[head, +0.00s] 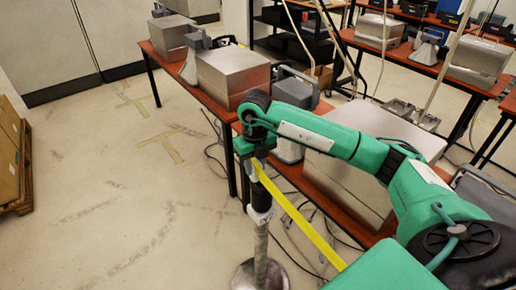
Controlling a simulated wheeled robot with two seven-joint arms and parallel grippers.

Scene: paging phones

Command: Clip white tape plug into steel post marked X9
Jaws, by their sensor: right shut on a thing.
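My right gripper (257,164) points down at the top of a steel post (261,245) with a dark upper section and a pale collar. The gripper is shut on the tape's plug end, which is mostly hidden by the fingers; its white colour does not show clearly. A yellow tape (303,222) runs taut from the gripper down to the lower right, passing close in front of the post's head. The post stands upright on a round base. I cannot tell whether the plug touches or sits in the post, and no X9 mark is readable. My left gripper is out of view.
A red-brown table (217,97) with metal boxes (232,74) and grey phones runs behind the post. A large metal box (352,181) sits close under my right arm. Cables lie on the floor below. Open floor (120,190) extends left, with cartons on a pallet (14,160) at the edge.

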